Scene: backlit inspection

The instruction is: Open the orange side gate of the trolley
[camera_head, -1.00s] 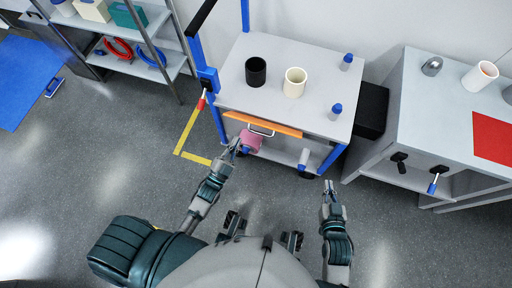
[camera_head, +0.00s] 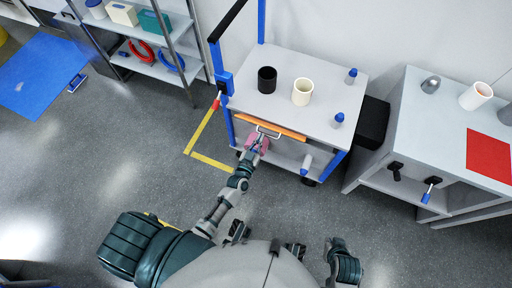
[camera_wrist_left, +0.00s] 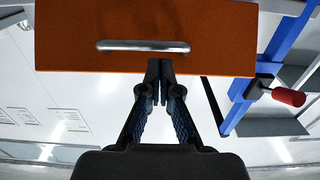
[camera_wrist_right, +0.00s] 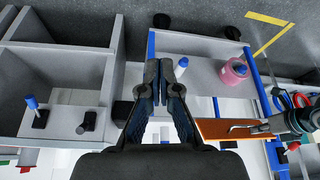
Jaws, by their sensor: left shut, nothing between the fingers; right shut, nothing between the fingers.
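The orange side gate (camera_head: 285,132) runs along the near side of the grey trolley (camera_head: 310,118). It carries a silver bar handle (camera_head: 268,131). In the left wrist view the gate (camera_wrist_left: 215,45) fills the top as a broad panel, with its handle (camera_wrist_left: 143,45) across it.
A black cup (camera_head: 267,79), a cream cup (camera_head: 302,91) and blue-capped bottles stand on the trolley. A pink container (camera_wrist_right: 235,71) is on its lower shelf. A grey workbench (camera_head: 440,115) stands right; floor in front is open.

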